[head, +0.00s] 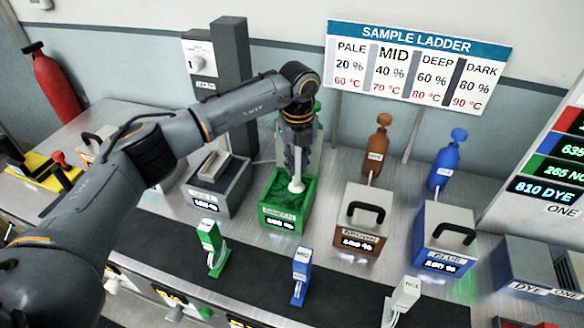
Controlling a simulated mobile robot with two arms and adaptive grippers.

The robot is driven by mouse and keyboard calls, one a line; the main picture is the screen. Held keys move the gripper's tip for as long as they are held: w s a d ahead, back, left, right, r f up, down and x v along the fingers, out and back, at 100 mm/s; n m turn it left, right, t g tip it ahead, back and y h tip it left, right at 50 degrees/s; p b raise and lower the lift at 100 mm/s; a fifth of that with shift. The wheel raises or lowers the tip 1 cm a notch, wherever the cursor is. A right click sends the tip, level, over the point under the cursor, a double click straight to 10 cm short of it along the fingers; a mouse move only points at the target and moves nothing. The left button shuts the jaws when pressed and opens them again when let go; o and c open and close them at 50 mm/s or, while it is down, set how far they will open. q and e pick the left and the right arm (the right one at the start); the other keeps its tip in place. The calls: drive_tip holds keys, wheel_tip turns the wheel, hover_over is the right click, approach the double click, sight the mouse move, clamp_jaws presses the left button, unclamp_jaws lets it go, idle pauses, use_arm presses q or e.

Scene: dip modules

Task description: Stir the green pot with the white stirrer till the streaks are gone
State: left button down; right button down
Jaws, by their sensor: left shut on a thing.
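The green pot (269,222) stands open on the steel counter near the middle of the head view. Its green contents show lighter and darker swirls. The white stirrer (297,184) stands upright in the pot, its lower end in the green contents. My left gripper (297,160) points down over the pot and is shut on the top of the stirrer. The gripper and arm hide part of the pot's back edge. My right gripper is not in view.
A lidded brown pot (347,222) and a lidded blue pot (440,240) stand to the right. A grey pot (207,204) is close on the left. Green, blue and white clips stand on the dark strip in front. The sample ladder sign (415,66) stands behind.

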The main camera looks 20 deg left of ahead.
use_arm(q)
drive_tip(key=shift+w+d, duration=0.1)
drive_tip(key=shift+w, duration=0.05)
idle(0.3)
drive_tip(key=shift+w+a, duration=0.1)
drive_tip(key=shift+a, duration=1.55)
drive_tip(key=shift+s+p, duration=0.85)
drive_tip(key=shift+s, duration=1.8)
drive_tip(key=shift+d, duration=0.1)
drive_tip(key=shift+d, duration=1.5)
drive_tip(key=shift+b, duration=0.3)
